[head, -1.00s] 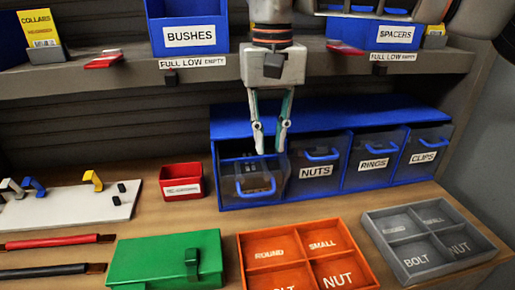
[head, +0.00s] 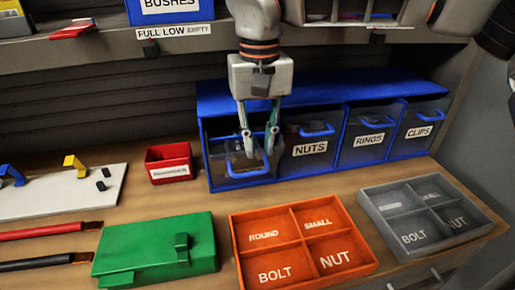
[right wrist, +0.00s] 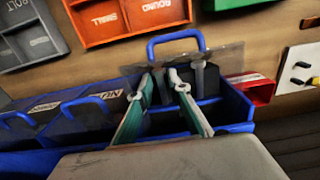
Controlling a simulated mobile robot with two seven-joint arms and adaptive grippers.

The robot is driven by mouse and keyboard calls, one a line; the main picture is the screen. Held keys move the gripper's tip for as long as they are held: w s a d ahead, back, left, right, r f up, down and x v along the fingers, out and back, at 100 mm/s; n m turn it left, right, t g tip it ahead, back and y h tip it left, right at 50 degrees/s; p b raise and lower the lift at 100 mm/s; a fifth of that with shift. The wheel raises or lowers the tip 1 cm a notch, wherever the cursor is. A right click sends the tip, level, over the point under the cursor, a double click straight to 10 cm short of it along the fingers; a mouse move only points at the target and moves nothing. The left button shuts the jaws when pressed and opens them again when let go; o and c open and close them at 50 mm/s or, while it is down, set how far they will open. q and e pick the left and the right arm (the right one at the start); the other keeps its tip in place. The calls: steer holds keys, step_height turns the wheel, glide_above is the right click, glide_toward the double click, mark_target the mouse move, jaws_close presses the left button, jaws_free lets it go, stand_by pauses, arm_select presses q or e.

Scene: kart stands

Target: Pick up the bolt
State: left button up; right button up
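The blue drawer cabinet (head: 215,105) stands at the back of the bench. Its leftmost drawer (head: 237,178) is pulled out and has a clear front with a blue handle. My right gripper (head: 257,148) points down at this drawer, its two fingers apart. In the right wrist view the fingertips (right wrist: 162,86) are spread near the drawer's front wall. A grey bolt-like shape (right wrist: 199,76) shows close beside one fingertip; I cannot tell whether they touch. Nothing shows clamped between the fingers. The drawer's contents are dim and partly hidden by the fingers. My left gripper is out of view.
An orange tray (head: 303,243) and a grey tray (head: 432,218), both with labelled compartments, lie in front. A green box (head: 155,250), a red bin (head: 168,163) and a white board (head: 65,190) are to the left. A shelf (head: 110,47) overhangs the cabinet.

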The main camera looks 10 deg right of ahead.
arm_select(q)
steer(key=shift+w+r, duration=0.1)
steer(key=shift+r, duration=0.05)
arm_select(e)
jaws_close()
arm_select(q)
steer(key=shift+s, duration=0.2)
arm_select(e)
steer(key=shift+r, duration=0.1)
steer(key=shift+r, duration=0.1)
steer(key=shift+r, duration=0.25)
arm_select(q)
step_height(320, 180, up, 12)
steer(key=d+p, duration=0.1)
steer(key=p, duration=1.1)
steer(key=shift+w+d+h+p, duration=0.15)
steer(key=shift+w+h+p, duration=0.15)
arm_select(e)
step_height(320, 180, up, 27)
